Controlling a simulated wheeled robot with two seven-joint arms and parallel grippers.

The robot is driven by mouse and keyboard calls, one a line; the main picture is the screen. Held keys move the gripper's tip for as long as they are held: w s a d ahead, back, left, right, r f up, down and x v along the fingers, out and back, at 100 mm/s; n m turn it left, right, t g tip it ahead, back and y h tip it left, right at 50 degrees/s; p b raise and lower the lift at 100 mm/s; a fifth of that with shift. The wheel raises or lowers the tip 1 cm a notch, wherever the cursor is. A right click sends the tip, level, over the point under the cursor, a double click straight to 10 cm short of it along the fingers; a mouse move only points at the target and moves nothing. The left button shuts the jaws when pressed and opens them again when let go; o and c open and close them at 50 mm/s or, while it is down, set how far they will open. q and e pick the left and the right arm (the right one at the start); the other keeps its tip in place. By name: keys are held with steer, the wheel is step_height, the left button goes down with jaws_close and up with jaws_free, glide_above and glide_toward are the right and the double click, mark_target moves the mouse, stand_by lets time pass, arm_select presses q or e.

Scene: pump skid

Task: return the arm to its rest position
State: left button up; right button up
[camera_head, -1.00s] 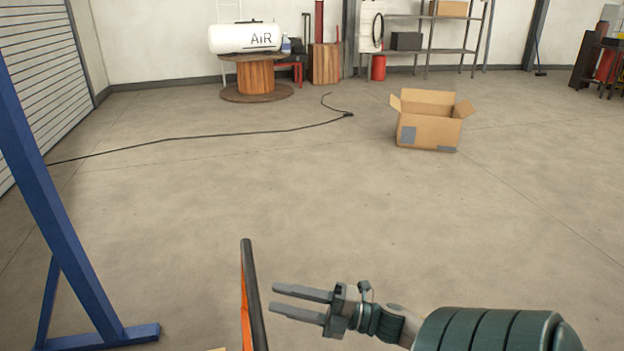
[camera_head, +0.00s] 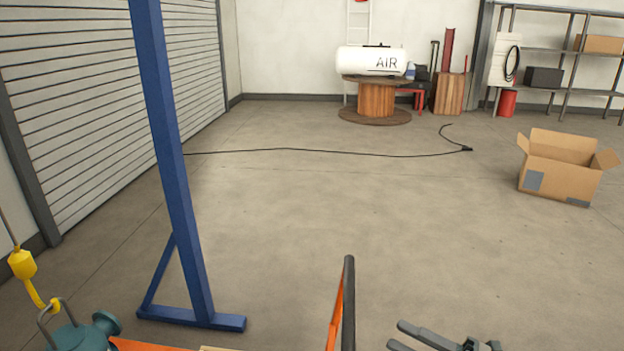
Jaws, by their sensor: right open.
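My right gripper (camera_head: 418,342) shows at the bottom edge of the head view, right of centre. Its grey fingers point left, are apart and hold nothing that I can see. My left gripper is out of view.
A blue steel frame post (camera_head: 178,190) stands on the left. A yellow hook (camera_head: 24,268) hangs by a teal pump part (camera_head: 80,334) at bottom left. An open cardboard box (camera_head: 560,172) is at right. A black cable (camera_head: 320,151) crosses the floor.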

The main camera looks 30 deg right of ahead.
step_height(320, 180, down, 34)
steer(key=s+d+m+g+h, duration=0.2)
steer(key=m+g+h, duration=0.1)
steer(key=m+h, duration=0.9)
steer(key=s+a+f+m+g+y, duration=0.1)
steer(key=s+a+f+m+g, duration=0.2)
steer(key=s+a+f, duration=0.3)
steer(key=s+a+f+m+g+y, duration=0.1)
steer(key=s+a+f+m+g, duration=0.2)
steer(key=s+a+f, duration=0.3)
steer(key=s+a+f+m+g, duration=0.2)
steer(key=s+a+f, duration=0.3)
steer(key=a+f, duration=0.6)
step_height(320, 180, down, 5)
steer(key=shift+s+a+r+m+g+y, duration=0.2)
steer(key=shift+s+m+g+y, duration=0.2)
steer(key=shift+g, duration=0.5)
